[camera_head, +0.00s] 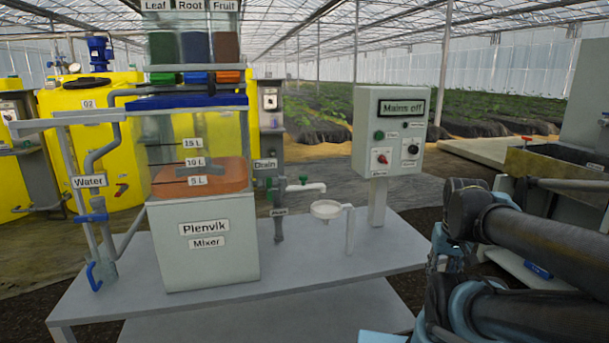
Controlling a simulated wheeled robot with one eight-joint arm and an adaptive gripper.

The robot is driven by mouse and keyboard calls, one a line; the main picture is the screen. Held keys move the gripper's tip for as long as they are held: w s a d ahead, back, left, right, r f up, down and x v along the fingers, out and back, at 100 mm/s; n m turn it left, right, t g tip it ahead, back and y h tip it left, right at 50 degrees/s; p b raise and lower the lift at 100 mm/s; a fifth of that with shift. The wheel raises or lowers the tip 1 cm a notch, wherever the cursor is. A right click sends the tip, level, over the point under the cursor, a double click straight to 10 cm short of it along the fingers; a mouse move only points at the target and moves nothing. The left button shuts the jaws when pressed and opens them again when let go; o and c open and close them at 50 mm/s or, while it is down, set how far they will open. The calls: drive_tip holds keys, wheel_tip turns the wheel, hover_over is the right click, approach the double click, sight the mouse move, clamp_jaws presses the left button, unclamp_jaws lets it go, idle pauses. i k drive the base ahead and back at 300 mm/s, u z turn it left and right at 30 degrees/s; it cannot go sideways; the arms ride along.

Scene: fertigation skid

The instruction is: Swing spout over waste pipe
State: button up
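The Plenvik mixer (205,240) stands on a grey table, with orange-brown liquid in its clear upper tank. At its right side, under the Drain label, a pale spout (308,188) with a green handle reaches right. Its tip is above a white round funnel-like cup (326,209) on a post. A grey upright pipe (279,230) with a small label, too blurred to read surely, stands left of the cup, near the spout's inner end. My arm is folded at the right, apart from the spout. I cannot make out my gripper's fingers among its dark and light-blue parts.
A control box (388,133) reading Mains off stands on a post behind the cup. A blue-handled Water pipe (92,217) is at the left, and yellow tanks (92,140) stand behind. A trough (560,165) is at the right.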

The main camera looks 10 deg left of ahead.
sight(303, 187)
drive_tip(key=k, duration=0.4)
drive_tip(key=u, duration=0.95)
drive_tip(key=i, duration=0.5)
drive_tip(key=z, duration=0.05)
